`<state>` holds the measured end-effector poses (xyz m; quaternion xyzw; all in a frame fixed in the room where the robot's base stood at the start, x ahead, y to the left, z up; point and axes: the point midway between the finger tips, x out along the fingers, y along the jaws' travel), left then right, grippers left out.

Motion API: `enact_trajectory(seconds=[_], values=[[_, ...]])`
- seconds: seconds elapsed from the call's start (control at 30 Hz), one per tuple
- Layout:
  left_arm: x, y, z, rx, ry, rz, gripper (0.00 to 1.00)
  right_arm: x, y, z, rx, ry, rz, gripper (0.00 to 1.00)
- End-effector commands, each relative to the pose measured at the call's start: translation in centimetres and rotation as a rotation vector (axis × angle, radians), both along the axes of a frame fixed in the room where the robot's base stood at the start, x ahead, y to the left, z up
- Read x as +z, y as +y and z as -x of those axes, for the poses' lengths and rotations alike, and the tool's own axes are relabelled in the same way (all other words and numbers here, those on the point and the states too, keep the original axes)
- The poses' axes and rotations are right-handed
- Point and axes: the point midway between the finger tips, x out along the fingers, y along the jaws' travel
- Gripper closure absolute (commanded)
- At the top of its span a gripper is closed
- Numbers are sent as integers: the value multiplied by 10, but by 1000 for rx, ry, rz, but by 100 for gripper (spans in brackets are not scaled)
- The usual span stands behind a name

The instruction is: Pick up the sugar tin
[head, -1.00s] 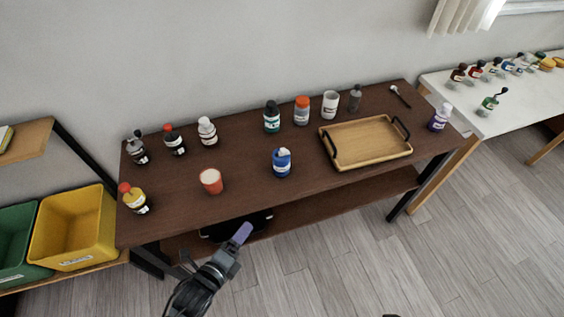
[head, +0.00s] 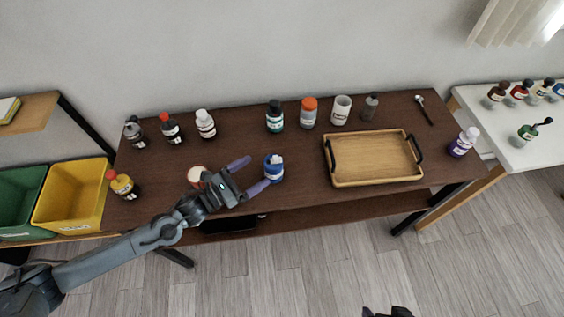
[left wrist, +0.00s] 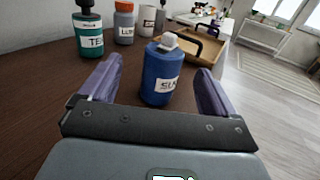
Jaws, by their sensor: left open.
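The sugar tin (head: 273,170) is a blue container with a white cap, standing upright near the front middle of the dark brown table. In the left wrist view the blue tin (left wrist: 161,76) shows a white label, partly readable as "SU". My left gripper (head: 248,176) is open, with its purple fingers pointing at the tin from the left. In the left wrist view the tin stands ahead between the two fingers, with gaps on both sides. A dark part of mine, perhaps the right gripper (head: 388,312), barely shows at the bottom edge; its jaws cannot be made out.
A red-and-white cup (head: 197,176) sits partly hidden behind my left gripper. A wooden tray (head: 375,182) lies right of the tin. A teal bottle (head: 275,118), an orange-capped jar (head: 309,114) and a white cup (head: 341,111) stand behind.

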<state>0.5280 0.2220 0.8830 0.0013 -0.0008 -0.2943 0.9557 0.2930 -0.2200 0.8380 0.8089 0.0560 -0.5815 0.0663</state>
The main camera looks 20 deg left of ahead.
Motion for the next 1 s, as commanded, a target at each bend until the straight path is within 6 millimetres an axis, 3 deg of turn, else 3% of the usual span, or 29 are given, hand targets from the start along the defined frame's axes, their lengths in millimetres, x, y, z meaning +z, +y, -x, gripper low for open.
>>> enact_trajectory(seconds=[0.23,1.0], values=[[1,-20,-28,0,-2,3,9,-8,4,7,-4,18,-12,5],[0,-59,-75,-1,1,3,9,-13,0,4,2,11,2,5]])
